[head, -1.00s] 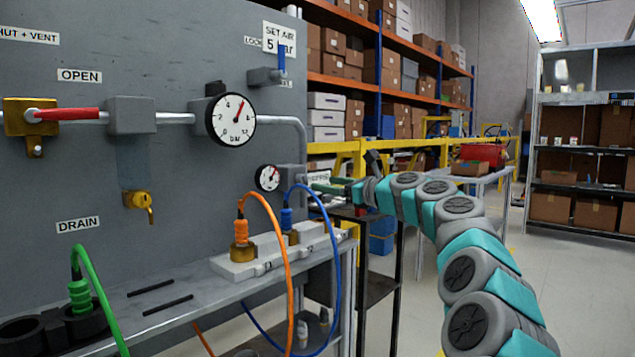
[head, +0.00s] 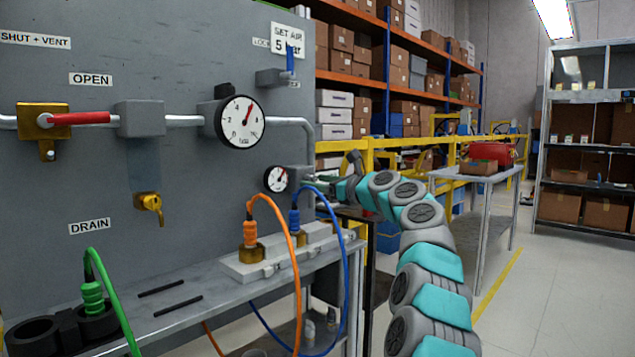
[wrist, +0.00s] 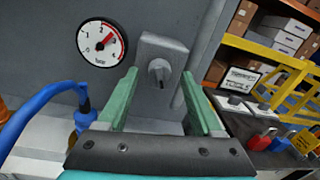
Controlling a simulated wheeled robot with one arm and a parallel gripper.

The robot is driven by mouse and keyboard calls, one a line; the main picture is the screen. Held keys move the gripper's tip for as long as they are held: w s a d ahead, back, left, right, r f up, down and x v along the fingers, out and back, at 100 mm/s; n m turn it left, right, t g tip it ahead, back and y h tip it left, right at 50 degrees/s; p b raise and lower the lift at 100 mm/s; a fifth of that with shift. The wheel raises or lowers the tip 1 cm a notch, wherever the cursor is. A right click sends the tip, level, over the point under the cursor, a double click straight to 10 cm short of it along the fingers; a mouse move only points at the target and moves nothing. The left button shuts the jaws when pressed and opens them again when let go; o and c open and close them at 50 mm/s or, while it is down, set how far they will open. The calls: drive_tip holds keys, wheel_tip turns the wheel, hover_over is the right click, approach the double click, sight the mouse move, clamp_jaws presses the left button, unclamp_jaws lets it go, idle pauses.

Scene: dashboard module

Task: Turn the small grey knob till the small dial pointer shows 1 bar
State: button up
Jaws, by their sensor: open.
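The small grey knob (wrist: 159,72) sticks out of a grey block (wrist: 150,46) on the panel, right of the small dial (wrist: 102,43). The dial's red pointer leans up and right, around 2 to 3. The small dial also shows in the head view (head: 276,179). My gripper (wrist: 158,78) is open, its two green fingers on either side of the knob in the wrist view. I cannot tell whether the tips reach as far as the knob. In the head view the knob and fingers are too small to make out clearly.
A blue hose (wrist: 40,100) and its connector lie left of the fingers. A larger dial (head: 240,121) sits above on the panel (head: 180,50). An orange hose (head: 290,250) rises from the white manifold below. Padlocks (wrist: 262,140) lie on a dark surface to the right.

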idle(0.3)
drive_tip(key=shift+a, duration=0.1)
clamp_jaws()
idle(0.4)
